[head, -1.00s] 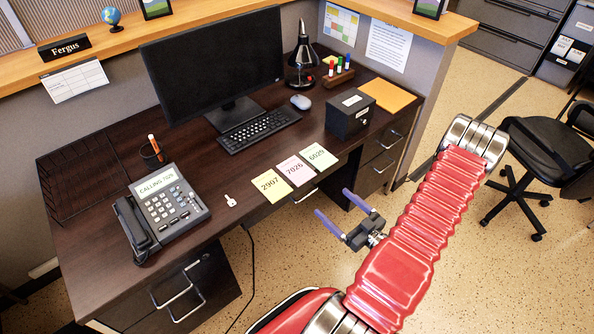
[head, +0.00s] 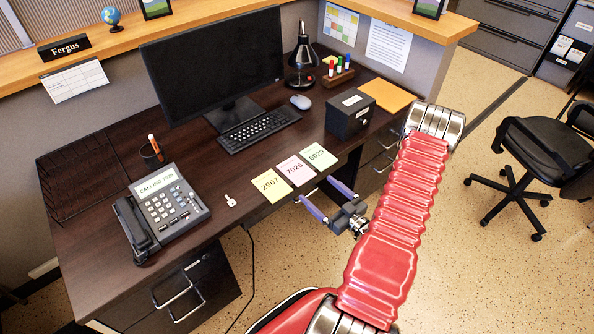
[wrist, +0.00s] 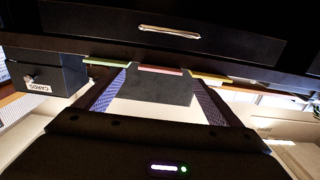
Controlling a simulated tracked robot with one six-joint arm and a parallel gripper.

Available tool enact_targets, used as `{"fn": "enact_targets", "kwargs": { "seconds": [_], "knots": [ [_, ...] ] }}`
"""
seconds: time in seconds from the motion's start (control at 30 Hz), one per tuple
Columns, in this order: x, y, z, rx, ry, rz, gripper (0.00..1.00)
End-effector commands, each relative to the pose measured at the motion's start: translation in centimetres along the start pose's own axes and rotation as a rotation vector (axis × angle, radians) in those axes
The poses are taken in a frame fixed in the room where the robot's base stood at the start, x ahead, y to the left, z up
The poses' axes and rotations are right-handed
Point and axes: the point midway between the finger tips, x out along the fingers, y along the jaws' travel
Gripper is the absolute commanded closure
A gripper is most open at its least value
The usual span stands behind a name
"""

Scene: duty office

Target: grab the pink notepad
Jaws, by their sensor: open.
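The pink notepad (head: 295,170), marked 7026, lies flat at the desk's front edge between the yellow notepad (head: 271,186) and the green notepad (head: 319,157). My gripper (head: 314,189) is open and empty in front of the desk edge, its two blue fingers pointing at the pads. The pink pad appears just beyond the fingertips, apart from them as far as I can see. In the wrist view, the edge of the pink notepad (wrist: 160,70) shows between the fingers, with green on the left and yellow on the right.
The desk phone (head: 162,208) and a small key (head: 230,200) are left of the pads. The keyboard (head: 258,130) and a black box (head: 350,114) are behind. Drawer handles (head: 306,196) lie below the desk edge. Open floor lies in front.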

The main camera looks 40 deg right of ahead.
Motion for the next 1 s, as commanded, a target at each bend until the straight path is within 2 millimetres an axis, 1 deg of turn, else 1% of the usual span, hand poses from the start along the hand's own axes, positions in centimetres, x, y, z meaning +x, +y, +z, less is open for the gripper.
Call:
{"fn": "enact_targets", "kwargs": {
  "seconds": [0.13,0.27,0.5,0.6,0.7,1.0],
  "knots": [
    [0.2,0.0,0.0,0.000,0.000,-0.001,0.12],
    [1.1,-0.1,0.0,-0.001,0.000,-0.002,0.12],
    [4.0,-0.2,0.1,-0.001,0.000,-0.003,0.12],
    [4.8,-0.1,0.1,-0.001,-0.001,-0.002,0.12],
    [5.2,-0.1,0.1,-0.001,0.000,-0.001,0.12],
    [5.2,-0.1,0.1,0.000,0.000,0.000,0.12]
  ]
}}
